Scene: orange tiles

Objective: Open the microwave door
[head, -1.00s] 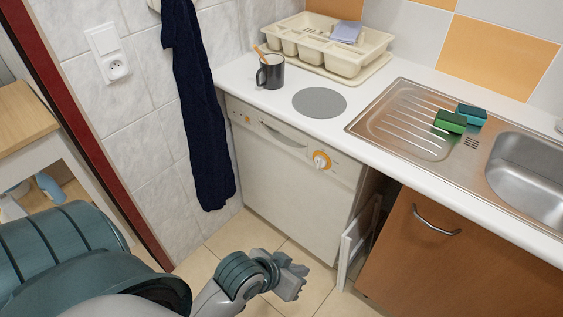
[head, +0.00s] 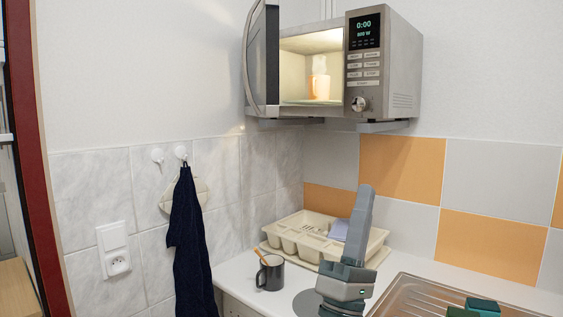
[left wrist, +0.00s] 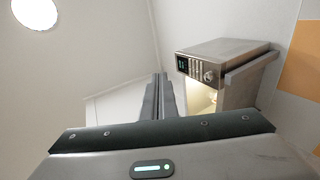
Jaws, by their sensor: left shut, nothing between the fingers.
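The microwave (head: 400,70) is mounted on the wall at the top of the head view. Its door (head: 264,62) stands swung open on the left, with its curved handle (head: 246,65) showing. The lit inside is exposed, with a pale orange and white item (head: 318,82) in it. My left gripper (head: 364,192) points upward above the counter, below the microwave and apart from it. Its fingers are shut and empty. In the left wrist view the shut fingers (left wrist: 158,90) are left of the microwave (left wrist: 218,55). My right gripper is not in view.
On the counter are a dark mug (head: 270,275), a beige cutlery tray (head: 300,235) and a steel sink (head: 430,295) with sponges (head: 482,306). A dark towel (head: 187,240) hangs on the left wall. Free space lies between the counter and the microwave.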

